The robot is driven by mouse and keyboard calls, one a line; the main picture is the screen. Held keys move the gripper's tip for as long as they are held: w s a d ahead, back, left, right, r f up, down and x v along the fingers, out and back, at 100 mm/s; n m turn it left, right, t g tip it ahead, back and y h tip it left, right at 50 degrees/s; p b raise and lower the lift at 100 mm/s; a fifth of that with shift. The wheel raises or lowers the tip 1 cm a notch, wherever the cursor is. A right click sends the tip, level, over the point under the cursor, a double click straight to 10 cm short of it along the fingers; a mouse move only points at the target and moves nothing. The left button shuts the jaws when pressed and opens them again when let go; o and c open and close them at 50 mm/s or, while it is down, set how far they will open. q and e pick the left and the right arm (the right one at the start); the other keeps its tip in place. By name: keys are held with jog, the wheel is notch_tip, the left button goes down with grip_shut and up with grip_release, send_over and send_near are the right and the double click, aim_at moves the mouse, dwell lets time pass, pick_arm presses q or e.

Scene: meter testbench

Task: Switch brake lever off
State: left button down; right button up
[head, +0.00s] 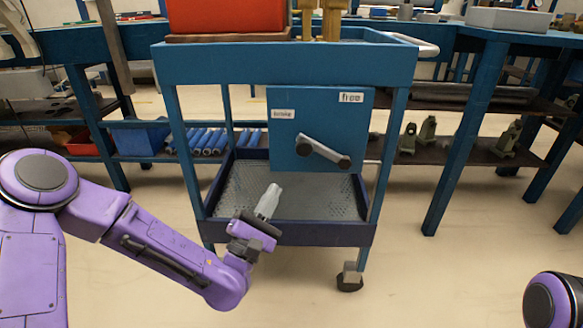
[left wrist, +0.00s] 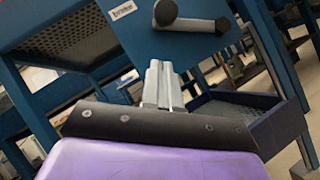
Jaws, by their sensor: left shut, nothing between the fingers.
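The brake lever (head: 323,151) is a light grey bar with a dark round piece at each end. It slopes down to the right on the blue panel (head: 285,100) of the cart. A "brake" label (head: 283,114) is at the panel's left and a "free" label (head: 351,97) at its upper right. My right gripper is out of view.
The blue cart (head: 290,65) carries a red box (head: 225,15) on top and has a perforated lower tray (head: 235,190). A caster (head: 350,278) shows below. Workbenches with shelves stand behind on both sides. The floor in front is clear.

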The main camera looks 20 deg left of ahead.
pick_arm(q)
jog(key=w+d+r, duration=0.3)
jog(key=w+r, duration=0.1)
jog(key=r, duration=0.1)
jog(key=shift+w, duration=0.35)
